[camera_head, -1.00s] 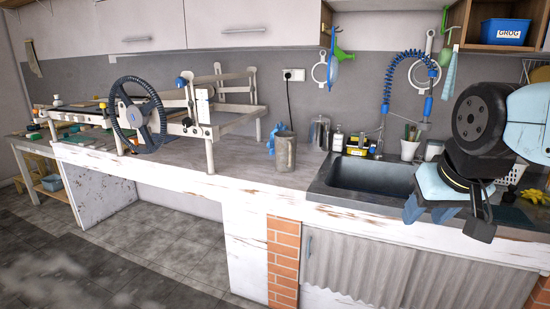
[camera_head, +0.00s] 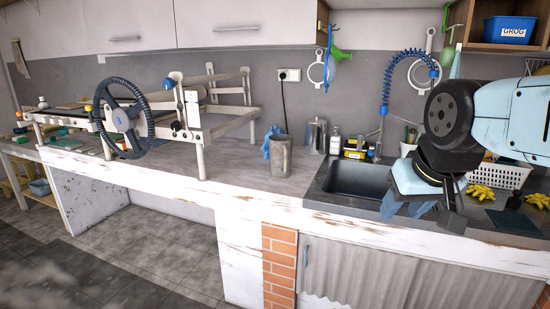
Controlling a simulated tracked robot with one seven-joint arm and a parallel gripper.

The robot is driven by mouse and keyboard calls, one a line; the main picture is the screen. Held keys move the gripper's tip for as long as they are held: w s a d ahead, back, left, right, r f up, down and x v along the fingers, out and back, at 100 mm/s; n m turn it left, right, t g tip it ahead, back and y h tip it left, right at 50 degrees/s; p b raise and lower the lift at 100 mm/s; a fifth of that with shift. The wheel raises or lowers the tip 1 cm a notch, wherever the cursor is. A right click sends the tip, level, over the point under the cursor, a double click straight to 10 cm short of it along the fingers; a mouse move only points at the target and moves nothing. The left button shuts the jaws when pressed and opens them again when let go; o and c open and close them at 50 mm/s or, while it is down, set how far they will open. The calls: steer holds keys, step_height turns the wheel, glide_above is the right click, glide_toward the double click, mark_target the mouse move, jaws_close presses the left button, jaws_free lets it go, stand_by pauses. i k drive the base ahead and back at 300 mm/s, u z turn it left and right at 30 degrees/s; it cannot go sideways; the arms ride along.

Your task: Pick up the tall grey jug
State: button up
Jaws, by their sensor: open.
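A tall grey jug (camera_head: 281,157) stands upright on the worktop, left of the sink. It is a plain, slightly worn cylinder, and I cannot make out a handle. A blue glove-like thing (camera_head: 269,141) is just behind its left side. My gripper (camera_head: 421,208) hangs at the right, pointing down over the sink's right front edge. Its jaws are open, with nothing seen between them. It is well to the right of the jug and apart from it.
A shiny metal jug (camera_head: 315,137) stands behind right of the grey one. The sink (camera_head: 358,180) lies between jug and gripper, with a blue-hosed tap (camera_head: 385,95) behind. A slab roller with a black wheel (camera_head: 124,118) stands left. The worktop before the jug is clear.

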mark_target(280, 146)
steer(key=i, duration=1.4)
steer(key=z, duration=0.05)
